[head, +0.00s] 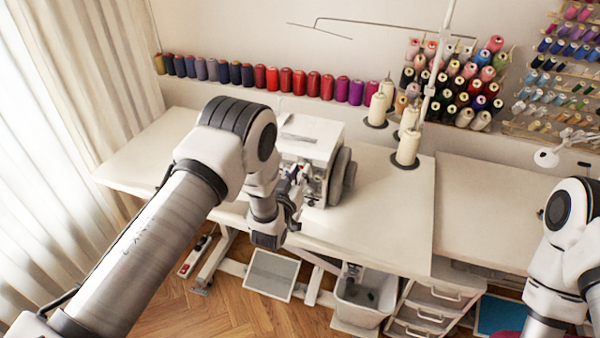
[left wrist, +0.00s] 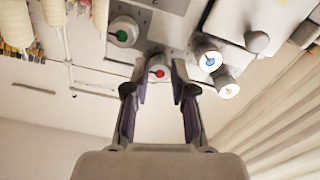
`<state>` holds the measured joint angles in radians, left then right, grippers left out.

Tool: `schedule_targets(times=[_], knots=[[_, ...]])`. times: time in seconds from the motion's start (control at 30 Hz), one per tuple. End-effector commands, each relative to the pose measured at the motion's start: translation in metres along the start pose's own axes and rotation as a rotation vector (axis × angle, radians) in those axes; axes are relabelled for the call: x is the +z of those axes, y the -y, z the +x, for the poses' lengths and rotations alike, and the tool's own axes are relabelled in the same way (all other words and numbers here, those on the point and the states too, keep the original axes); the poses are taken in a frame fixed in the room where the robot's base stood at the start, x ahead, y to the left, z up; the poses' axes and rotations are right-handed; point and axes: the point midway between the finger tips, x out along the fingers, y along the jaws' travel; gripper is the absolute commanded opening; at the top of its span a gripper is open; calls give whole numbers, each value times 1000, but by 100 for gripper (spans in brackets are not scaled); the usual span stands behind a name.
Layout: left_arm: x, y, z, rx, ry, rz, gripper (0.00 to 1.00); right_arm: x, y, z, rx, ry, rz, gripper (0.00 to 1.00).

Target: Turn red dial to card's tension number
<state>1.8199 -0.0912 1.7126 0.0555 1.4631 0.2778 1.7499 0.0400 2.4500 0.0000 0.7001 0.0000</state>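The red dial (left wrist: 157,72) shows in the left wrist view on the front of the white sewing machine (head: 311,136). My left gripper (left wrist: 159,68) is open, with one fingertip on each side of the red dial; I cannot tell whether they touch it. A green dial (left wrist: 122,36), a blue dial (left wrist: 210,60) and a yellow dial (left wrist: 229,89) sit around it. In the head view my left gripper (head: 291,196) is at the machine's front left, and the dials are too small or hidden there. I cannot make out a card or its number. My right gripper is out of view.
The machine stands on a white table (head: 390,225). Cream thread cones (head: 408,148) on a stand are to its right, and a row of coloured spools (head: 285,80) lines the wall behind. A grey bin (head: 362,298) and drawers are below.

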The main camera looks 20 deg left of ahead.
Motion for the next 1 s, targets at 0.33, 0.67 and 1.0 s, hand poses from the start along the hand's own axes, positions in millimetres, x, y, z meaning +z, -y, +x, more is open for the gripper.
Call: schedule_targets(times=[0.33,0.67,1.0], knots=[[1,0,0,1,-1,56,0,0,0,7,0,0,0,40],[3,1,0,1,-1,261,0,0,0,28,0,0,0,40],[1,1,0,1,-1,461,0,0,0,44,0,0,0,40]])
